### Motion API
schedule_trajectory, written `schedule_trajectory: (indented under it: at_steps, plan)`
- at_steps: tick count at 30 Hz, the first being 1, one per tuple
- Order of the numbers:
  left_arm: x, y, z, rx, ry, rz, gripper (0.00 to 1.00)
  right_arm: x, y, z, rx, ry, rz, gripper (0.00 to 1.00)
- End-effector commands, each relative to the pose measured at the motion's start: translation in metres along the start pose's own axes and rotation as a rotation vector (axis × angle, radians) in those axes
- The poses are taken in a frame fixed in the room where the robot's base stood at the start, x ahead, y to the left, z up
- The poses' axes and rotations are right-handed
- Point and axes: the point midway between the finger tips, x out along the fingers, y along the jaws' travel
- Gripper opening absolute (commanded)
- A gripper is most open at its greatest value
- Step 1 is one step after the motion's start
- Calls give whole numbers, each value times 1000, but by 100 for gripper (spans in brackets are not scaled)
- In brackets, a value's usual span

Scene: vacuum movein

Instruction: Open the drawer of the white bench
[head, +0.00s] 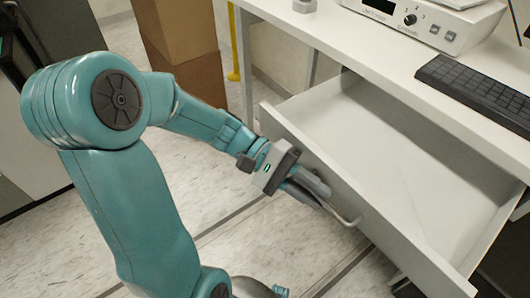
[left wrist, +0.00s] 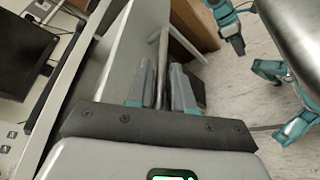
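The white bench (head: 350,42) has its drawer (head: 385,140) pulled out, with an empty, pale interior showing. A bar handle (head: 345,217) runs along the outside of the drawer's front panel. My left gripper (head: 312,188) is at this handle, outside the front panel. In the left wrist view, the handle bar (left wrist: 162,50) passes between the two fingers of my left gripper (left wrist: 163,85), which look closed against it. The fingers partly hide the handle in the head view. My right gripper cannot be made out in either view.
A keyboard (head: 480,92) and a white instrument with a knob (head: 425,20) stand on the bench top. Stacked brown boxes (head: 180,40) stand behind my left arm. Open floor (head: 270,240) lies in front of the drawer.

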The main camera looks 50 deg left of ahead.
Motion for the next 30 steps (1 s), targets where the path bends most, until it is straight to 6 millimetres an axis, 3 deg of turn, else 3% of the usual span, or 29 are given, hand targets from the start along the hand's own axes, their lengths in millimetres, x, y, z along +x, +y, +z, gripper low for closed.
schedule_trajectory:
  at_steps: [15, 21, 30]
  plan:
    - [-127, 0, 0, -4, 5, 0, 21, -16, -6, 0, 0, 0, 0, 43]
    - [-149, 0, 0, -2, 2, 0, 21, -18, -7, 0, 0, 0, 0, 43]
    - [-153, 0, 0, -1, -1, -1, 21, -18, -7, 0, 0, 0, 0, 43]
